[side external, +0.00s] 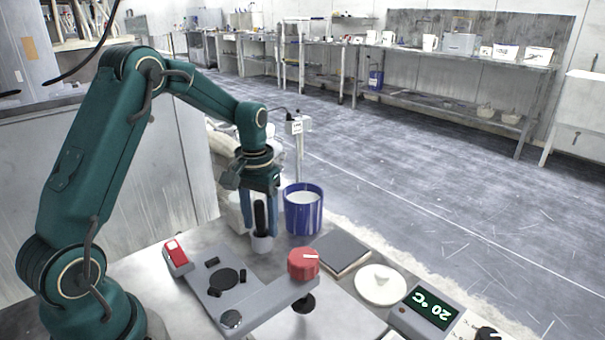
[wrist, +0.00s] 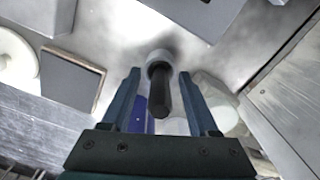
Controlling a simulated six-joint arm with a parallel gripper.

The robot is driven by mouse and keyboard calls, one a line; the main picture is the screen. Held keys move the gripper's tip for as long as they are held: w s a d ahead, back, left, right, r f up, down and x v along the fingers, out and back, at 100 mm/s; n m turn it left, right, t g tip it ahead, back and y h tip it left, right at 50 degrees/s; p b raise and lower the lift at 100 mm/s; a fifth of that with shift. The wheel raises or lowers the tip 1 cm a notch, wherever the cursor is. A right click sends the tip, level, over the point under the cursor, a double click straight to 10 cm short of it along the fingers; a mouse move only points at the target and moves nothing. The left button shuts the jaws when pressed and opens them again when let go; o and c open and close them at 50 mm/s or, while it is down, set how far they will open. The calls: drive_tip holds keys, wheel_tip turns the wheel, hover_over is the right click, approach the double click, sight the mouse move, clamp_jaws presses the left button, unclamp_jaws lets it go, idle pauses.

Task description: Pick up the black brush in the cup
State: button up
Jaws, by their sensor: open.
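The black brush (side external: 260,215) stands upright in a small grey-white cup (side external: 262,243) on the bench, left of the blue bucket. In the wrist view the brush (wrist: 160,97) rises from the cup (wrist: 158,60) toward the camera, between the two blue fingers. My gripper (side external: 261,222) is above the cup with its fingers pointing down on either side of the brush. In the wrist view the gripper (wrist: 165,100) is open, with gaps between each finger and the brush. The brush's lower end is hidden inside the cup.
A blue bucket (side external: 304,212) with whitish contents stands close right of the gripper. A grey fixture with a red knob (side external: 303,263) lies in front. A dark square pad (side external: 340,254), a white disc (side external: 380,286) and a temperature display (side external: 433,308) are to the right.

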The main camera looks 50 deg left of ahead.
sight(256, 201)
clamp_jaws()
drive_tip(key=shift+r, duration=0.5)
drive_tip(key=r, duration=0.3)
drive_tip(key=shift+s+a+r, duration=0.15)
drive_tip(key=shift+a+r, duration=0.05)
drive_tip(key=shift+r, duration=0.1)
drive_tip(key=s+a+r, duration=0.6)
drive_tip(key=s+a, duration=0.1)
drive_tip(key=s, duration=0.1)
drive_tip(key=shift+a+r, duration=0.2)
drive_tip(key=shift+a, duration=0.1)
